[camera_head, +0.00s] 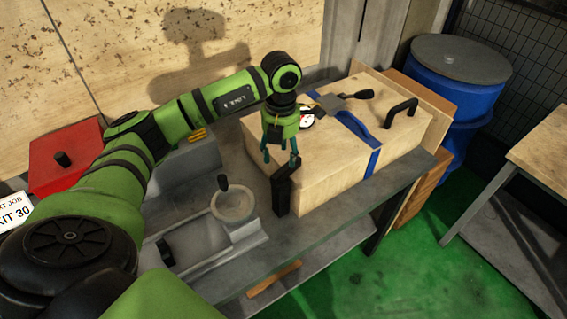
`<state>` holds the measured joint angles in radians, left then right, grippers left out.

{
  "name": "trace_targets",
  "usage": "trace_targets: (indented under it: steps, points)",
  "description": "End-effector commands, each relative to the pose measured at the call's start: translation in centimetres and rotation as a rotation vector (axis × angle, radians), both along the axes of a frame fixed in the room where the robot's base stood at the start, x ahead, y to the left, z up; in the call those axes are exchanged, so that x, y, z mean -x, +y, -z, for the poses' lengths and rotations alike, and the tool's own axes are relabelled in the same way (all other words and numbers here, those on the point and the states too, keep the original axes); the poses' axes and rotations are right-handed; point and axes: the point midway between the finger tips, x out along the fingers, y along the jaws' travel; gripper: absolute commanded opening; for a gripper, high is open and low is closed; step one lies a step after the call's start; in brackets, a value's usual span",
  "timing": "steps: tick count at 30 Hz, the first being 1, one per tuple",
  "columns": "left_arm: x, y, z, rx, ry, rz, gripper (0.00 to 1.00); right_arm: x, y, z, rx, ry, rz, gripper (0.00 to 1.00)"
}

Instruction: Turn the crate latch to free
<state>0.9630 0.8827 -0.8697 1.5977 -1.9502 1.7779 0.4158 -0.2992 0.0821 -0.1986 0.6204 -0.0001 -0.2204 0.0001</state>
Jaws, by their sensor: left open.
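A pale wooden crate (335,184) stands on the grey bench. A black upright piece that looks like the crate latch (282,192) is at the crate's near left end. My left gripper (281,160) points down just above this piece, with its fingers apart and nothing clearly between them. I cannot tell whether a fingertip touches the black piece. The gripper hides part of the crate's left end. My right gripper is not in view.
A blue strap (357,127), a black handle (401,113), a dial (307,120) and a dark-handled tool (345,99) are on the crate. A grey machine part with a round dish (234,205) stands left. A red box (62,152) and blue drum (455,90) are farther off.

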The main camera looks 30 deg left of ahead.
Motion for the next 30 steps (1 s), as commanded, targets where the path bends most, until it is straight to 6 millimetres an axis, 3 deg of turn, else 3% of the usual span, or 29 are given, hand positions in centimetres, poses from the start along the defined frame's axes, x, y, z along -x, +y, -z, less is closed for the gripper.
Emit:
trace_targets:
  steps: [10, 21, 22, 24, 26, 30]
  points:
    - [0.1, -0.2, 4.8, 0.006, 0.004, 0.004, 0.57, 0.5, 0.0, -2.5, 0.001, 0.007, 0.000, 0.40]
    - [0.0, -0.2, 5.8, 0.006, 0.000, 0.005, 0.57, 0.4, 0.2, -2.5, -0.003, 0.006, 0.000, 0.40]
    - [0.0, -0.2, 5.8, 0.006, 0.000, 0.005, 0.49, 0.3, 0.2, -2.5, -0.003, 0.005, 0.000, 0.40]
    - [0.0, -0.2, 5.8, 0.006, 0.000, 0.005, 0.21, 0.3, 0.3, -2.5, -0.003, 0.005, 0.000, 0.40]
    - [0.0, -0.2, 5.8, 0.006, 0.000, 0.005, 0.00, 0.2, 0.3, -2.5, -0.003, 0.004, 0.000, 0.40]
    - [0.0, -0.2, 5.8, 0.006, 0.000, 0.005, 0.00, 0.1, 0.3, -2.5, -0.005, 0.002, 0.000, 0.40]
